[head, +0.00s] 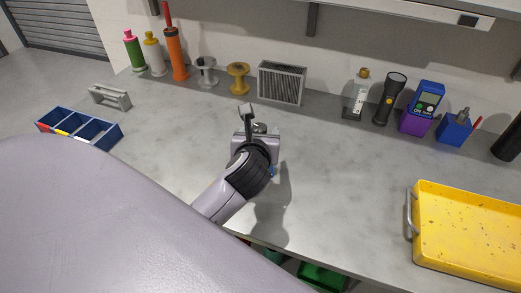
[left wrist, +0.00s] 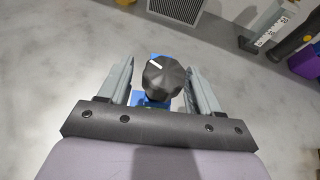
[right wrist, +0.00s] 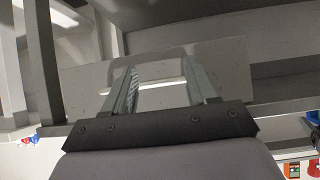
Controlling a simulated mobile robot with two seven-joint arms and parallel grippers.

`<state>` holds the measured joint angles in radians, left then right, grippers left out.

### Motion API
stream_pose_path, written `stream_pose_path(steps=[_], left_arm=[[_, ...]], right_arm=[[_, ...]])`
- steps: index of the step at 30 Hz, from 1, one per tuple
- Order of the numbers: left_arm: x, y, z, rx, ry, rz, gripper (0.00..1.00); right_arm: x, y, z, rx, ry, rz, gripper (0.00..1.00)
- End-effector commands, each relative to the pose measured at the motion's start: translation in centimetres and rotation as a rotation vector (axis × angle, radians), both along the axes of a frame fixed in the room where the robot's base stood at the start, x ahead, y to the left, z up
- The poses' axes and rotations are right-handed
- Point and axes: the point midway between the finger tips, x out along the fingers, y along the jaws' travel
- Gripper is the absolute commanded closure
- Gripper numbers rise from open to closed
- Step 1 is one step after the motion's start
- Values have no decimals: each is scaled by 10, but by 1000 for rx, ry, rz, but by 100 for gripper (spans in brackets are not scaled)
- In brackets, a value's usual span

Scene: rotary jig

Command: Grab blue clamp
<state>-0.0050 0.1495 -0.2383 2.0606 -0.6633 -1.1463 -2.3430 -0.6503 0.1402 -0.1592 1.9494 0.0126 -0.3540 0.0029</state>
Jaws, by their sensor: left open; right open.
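The blue clamp (left wrist: 141,99) with a black knob (left wrist: 165,78) bearing a white mark shows in the left wrist view, between my left gripper's fingers (left wrist: 160,85). The fingers are open, one on each side of the knob, with gaps showing. In the head view my left gripper (head: 258,123) is over the middle of the bench and hides most of the clamp. My right gripper (right wrist: 162,80) is open and empty in the right wrist view, in front of a pale panel with a slot; it is not seen in the head view.
The grey workbench (head: 345,165) is clear around the left gripper. A grey vented box (head: 282,84) stands behind it, with spools and bottles to its left. A flashlight (head: 389,99) and blue meter (head: 429,98) stand back right. A yellow tray (head: 465,235) lies right, a blue bin (head: 101,136) left.

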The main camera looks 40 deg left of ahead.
Motion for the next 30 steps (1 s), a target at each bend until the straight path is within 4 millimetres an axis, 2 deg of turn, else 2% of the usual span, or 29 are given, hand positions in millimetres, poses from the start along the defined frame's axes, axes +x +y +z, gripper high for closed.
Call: stream_pose_path(steps=[6,8,12,24,30], left_arm=[[1,0,0,0,0,0,36],[1,0,0,0,0,0,53],[1,0,0,0,0,0,98],[1,1,3,1,-5,1,100],[2,1,17,2,-9,0,100]], right_arm=[[0,0,0,0,0,0,43],[0,0,0,0,0,0,43],[0,0,0,0,0,0,43],[0,0,0,0,0,0,43],[0,0,-1,0,0,0,43]])
